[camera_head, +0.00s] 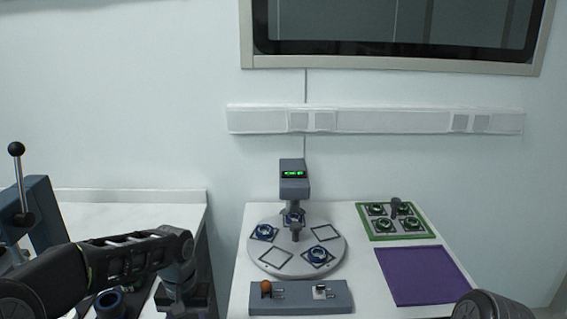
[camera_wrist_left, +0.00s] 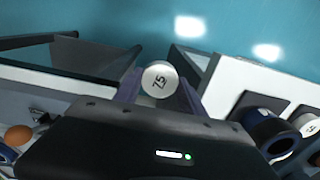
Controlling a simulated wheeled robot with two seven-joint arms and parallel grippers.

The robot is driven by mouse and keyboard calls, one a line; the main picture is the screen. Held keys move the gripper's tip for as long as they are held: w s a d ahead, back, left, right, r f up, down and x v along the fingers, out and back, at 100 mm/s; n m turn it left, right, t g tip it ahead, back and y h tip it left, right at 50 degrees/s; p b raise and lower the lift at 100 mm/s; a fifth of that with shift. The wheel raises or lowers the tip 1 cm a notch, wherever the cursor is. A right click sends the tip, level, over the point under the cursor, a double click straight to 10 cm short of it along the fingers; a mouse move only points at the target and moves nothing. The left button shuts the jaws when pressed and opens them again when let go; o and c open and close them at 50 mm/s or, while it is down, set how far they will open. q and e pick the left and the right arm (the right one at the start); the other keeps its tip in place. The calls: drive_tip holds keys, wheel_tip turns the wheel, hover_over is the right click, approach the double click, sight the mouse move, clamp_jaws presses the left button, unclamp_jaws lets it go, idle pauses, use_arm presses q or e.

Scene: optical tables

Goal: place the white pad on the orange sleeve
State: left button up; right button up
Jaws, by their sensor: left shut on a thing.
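In the left wrist view a round white pad (camera_wrist_left: 160,80) marked with dark figures, apparently 75, sits between the fingertips of my left gripper (camera_wrist_left: 160,88), which is shut on it. In the head view my left gripper (camera_head: 185,298) is low over the left table near its right side; the pad cannot be made out there. No orange sleeve is clear in the head view. My right gripper is out of view.
A blue sleeve (camera_wrist_left: 266,130) stands right of the gripper. The right table holds a grey round plate (camera_head: 260,238), a grey block with an orange-brown knob (camera_head: 266,286), a green-edged tray (camera_head: 372,237) and a purple mat (camera_head: 425,276). A lever press (camera_head: 42,215) stands far left.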

use_arm(q)
drive_tip(key=shift+d+f, duration=0.1)
drive_tip(key=shift+d, duration=0.6)
drive_tip(key=s+f, duration=0.4)
drive_tip(key=f, duration=1.1)
